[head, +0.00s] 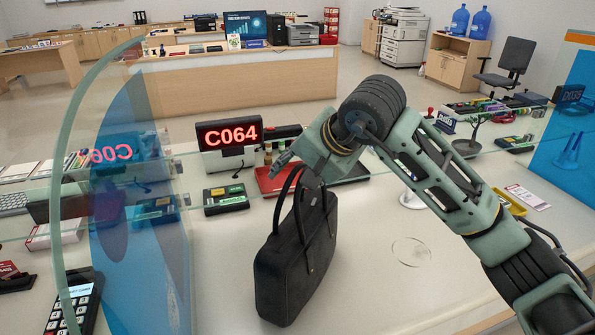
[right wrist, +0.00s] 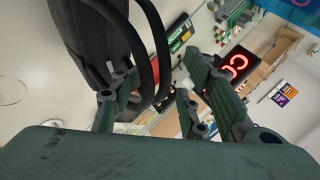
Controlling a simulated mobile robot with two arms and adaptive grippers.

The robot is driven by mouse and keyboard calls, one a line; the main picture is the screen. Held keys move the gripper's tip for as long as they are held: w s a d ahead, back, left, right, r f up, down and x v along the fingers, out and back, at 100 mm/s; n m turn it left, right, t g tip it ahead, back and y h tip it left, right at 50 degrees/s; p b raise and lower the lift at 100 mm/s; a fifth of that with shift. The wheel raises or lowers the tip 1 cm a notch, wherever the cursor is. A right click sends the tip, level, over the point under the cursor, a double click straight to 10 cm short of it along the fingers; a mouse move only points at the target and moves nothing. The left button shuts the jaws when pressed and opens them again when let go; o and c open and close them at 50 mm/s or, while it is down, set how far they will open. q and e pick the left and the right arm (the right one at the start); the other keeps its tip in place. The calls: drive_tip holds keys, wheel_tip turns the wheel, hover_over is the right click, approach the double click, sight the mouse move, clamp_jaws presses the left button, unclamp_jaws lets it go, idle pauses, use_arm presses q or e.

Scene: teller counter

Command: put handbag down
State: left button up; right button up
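A dark handbag (head: 296,262) stands upright on the pale counter (head: 375,285), its base appearing to rest on the surface. Its two looped handles rise to my right gripper (head: 297,168), which is just above the bag. In the right wrist view the gripper's fingers (right wrist: 160,78) are spread apart. The dark handles (right wrist: 164,45) pass through the space between them, nearer the left finger, and the bag's body (right wrist: 88,40) is at the upper left. I cannot tell whether a finger touches the handles. My left gripper is not in view.
A glass screen (head: 85,150) stands at the left.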

drive_tip(key=shift+r, duration=0.2)
drive_tip(key=shift+s+d+r, duration=0.15)
drive_tip(key=shift+d+r, duration=0.05)
drive_tip(key=shift+r, duration=0.05)
drive_tip(key=b+v, duration=0.1)
drive_tip(key=v, duration=1)
drive_tip(key=shift+s, duration=0.1)
